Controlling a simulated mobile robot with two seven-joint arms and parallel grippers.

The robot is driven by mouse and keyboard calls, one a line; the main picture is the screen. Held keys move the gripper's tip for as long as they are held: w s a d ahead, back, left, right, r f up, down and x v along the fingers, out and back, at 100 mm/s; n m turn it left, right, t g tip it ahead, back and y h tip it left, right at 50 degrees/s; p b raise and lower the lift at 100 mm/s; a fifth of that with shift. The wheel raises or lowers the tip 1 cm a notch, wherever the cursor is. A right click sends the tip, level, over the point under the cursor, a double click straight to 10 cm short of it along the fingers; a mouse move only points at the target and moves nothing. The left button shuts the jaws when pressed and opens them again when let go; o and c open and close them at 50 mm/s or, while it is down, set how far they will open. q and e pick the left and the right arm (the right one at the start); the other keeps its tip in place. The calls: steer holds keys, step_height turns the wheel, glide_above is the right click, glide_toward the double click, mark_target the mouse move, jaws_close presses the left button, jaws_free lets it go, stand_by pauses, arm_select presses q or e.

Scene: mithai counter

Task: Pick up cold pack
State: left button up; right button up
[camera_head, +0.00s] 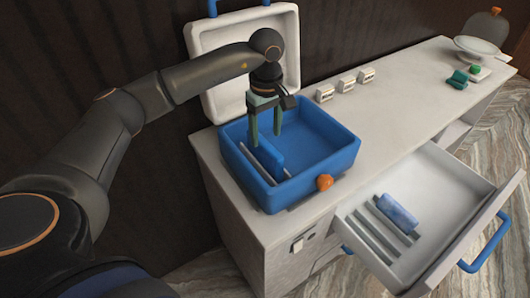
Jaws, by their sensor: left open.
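My left gripper (266,138) points down into the open blue cooler box (328,164). Its two green fingers are apart. A flat blue pack (268,156) stands inside the box just below the fingers, beside a thin pale divider. I cannot tell whether the fingers touch this pack. Another pack (398,213), mottled light blue, lies in a slotted rack in the open drawer, away from the gripper. My right gripper is not in view.
The box's white lid (222,48) stands open behind it. The white drawer (466,180) juts out with a blue handle (487,247). Small white blocks (346,85), a green item (457,79) and a scale (477,46) stand on the counter (410,85), whose middle is clear.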

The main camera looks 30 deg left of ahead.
mark_target(265, 142)
arm_select(q)
steer(key=shift+s+f+p, duration=0.2)
steer(key=shift+f+p, duration=0.15)
steer(key=shift+f, duration=1.05)
steer(key=shift+s+f+p, duration=0.15)
steer(key=shift+f+p, duration=0.15)
steer(key=shift+f, duration=1.05)
steer(key=shift+c, duration=0.2)
jaws_close()
